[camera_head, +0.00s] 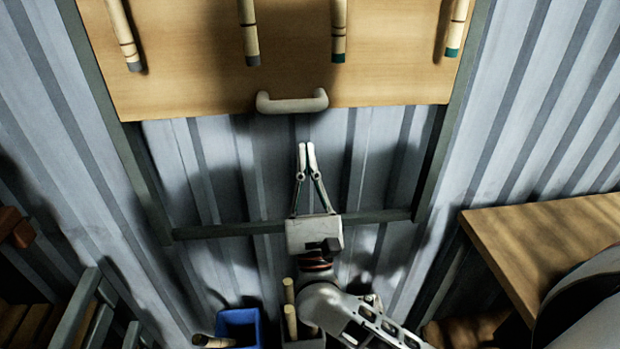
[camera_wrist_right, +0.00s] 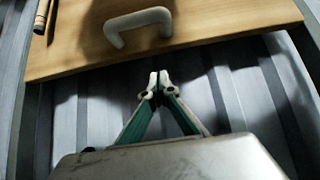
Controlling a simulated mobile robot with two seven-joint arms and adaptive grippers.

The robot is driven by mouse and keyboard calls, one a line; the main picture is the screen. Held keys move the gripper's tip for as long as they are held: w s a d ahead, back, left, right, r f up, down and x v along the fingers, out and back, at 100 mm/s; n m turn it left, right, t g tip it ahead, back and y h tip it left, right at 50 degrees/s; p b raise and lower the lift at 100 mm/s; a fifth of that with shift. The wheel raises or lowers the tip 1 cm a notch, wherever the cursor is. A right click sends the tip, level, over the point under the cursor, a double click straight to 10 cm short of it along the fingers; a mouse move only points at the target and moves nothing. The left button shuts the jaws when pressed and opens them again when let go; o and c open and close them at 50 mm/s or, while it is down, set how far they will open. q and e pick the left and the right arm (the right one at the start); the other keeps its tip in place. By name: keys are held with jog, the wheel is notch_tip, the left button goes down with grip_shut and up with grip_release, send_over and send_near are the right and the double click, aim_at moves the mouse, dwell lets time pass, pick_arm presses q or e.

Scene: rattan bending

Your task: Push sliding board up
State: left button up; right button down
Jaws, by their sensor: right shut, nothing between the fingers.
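The sliding board (camera_head: 190,85) is a light wooden panel at the top of the head view, set between dark side rails. A pale grey handle (camera_head: 291,102) is fixed at its lower edge; it also shows in the right wrist view (camera_wrist_right: 138,24). My right gripper (camera_head: 306,148) is shut and empty, its fingertips pointing up. In the head view the tips appear a little below the handle and the board's lower edge, apart from both. The right wrist view also shows the closed fingers (camera_wrist_right: 158,78) below the board. My left gripper is not in view.
Several rattan sticks (camera_head: 250,32) hang on the board. A dark frame bar (camera_head: 225,230) crosses below it, before a corrugated metal wall (camera_head: 560,95). A blue bin (camera_head: 239,325) and other sticks (camera_head: 290,318) stand below. A wooden table (camera_head: 545,250) is at the right.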

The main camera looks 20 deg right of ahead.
jog(key=r+p, duration=0.1)
jog(key=r, duration=0.1)
jog(key=w+r, duration=0.1)
jog(key=r, duration=0.2)
jog(key=shift+w+d+p, duration=0.1)
jog(key=shift+d+p, duration=0.1)
jog(key=shift+p, duration=0.15)
jog(key=shift+r, duration=0.15)
